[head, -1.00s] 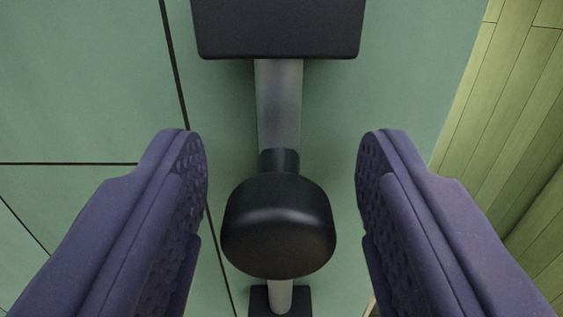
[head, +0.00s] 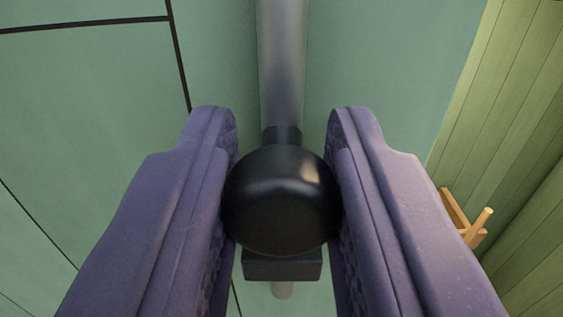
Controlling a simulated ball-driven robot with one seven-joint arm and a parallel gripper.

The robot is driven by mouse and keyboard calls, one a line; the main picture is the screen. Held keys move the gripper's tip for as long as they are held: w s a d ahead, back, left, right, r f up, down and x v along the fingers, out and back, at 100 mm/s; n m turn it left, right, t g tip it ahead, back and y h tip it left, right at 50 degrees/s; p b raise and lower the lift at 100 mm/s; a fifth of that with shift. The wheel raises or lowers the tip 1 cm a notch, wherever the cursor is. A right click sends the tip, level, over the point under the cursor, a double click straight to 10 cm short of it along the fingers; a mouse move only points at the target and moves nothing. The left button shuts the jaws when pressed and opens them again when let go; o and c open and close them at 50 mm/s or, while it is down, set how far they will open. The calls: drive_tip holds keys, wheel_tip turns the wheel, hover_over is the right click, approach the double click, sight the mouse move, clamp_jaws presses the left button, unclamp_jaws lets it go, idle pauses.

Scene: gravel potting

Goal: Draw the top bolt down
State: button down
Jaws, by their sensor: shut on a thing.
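The top bolt's black knob (head: 282,200) sits in the middle of the head view, on a grey metal rod (head: 282,70) that runs up and down a green panel. My gripper (head: 282,185) has its two purple fingers shut on the knob, one touching each side. A black bracket (head: 282,265) shows just below the knob, partly hidden behind it.
The green door panel (head: 90,90) has dark line seams at the left. A yellow-green plank wall (head: 490,110) stands at the right. A small wooden piece with a peg (head: 470,222) shows low at the right.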

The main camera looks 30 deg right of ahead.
drive_tip(key=shift+w+f, duration=0.1)
drive_tip(key=shift+f, duration=0.2)
drive_tip(key=c, duration=1.1)
unclamp_jaws()
drive_tip(key=shift+o, duration=1)
drive_tip(key=shift+w+d, duration=0.15)
drive_tip(key=b+v, duration=0.1)
drive_tip(key=v, duration=0.7)
drive_tip(key=shift+b, duration=0.4)
drive_tip(key=shift+r, duration=0.1)
drive_tip(key=w+a+f+n+y+b, duration=0.2)
drive_tip(key=a+f+n+y+b, duration=0.1)
drive_tip(key=a+f+b, duration=0.9)
drive_tip(key=w+a+f+n+y+b, duration=0.3)
drive_tip(key=a+f+y+b, duration=0.3)
drive_tip(key=a+f+b, duration=0.5)
wheel_tip(320, 180, down, 8)
drive_tip(key=b, duration=0.3)
drive_tip(key=shift+w+a+y, duration=0.25)
drive_tip(key=shift+a+y, duration=0.05)
drive_tip(key=shift+a, duration=0.1)
